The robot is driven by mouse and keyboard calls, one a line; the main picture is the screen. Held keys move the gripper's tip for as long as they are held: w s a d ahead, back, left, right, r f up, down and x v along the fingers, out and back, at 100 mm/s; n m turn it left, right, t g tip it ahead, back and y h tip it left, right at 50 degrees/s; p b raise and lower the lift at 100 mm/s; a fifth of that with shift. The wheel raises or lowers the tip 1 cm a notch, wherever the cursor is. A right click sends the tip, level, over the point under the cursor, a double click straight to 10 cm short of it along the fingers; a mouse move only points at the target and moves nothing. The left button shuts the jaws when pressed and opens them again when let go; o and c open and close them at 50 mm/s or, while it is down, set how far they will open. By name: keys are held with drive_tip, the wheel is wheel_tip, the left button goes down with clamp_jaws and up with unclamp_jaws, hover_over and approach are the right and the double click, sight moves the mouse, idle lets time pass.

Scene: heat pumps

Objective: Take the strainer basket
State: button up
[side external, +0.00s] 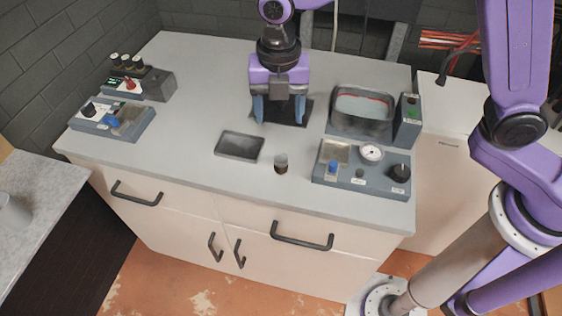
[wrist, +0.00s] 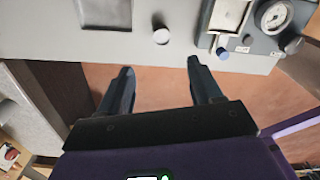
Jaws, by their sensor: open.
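A small upright cylinder (side external: 281,163), grey on top with a dark lower part, stands on the worktop in the side view. It looks like the strainer basket, but its mesh is too small to make out. It also shows near the top of the wrist view (wrist: 161,35). My gripper (side external: 279,121) points down above the worktop, behind the cylinder and apart from it. Its two blue fingers are spread and empty, as the wrist view (wrist: 160,68) also shows.
A dark shallow tray (side external: 240,146) lies left of the cylinder. A panel with gauge and knobs (side external: 362,168) stands to its right, with a basin (side external: 362,111) behind. Control boxes (side external: 112,118) stand at the far left. The worktop's front edge is close to the cylinder.

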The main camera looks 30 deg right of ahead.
sight(281, 157)
wheel_tip(281, 157, down, 15)
drive_tip(key=shift+s+d+r, duration=0.1)
drive_tip(key=shift+s+r, duration=0.05)
drive_tip(key=shift+r, duration=0.05)
drive_tip(key=c, duration=1.1)
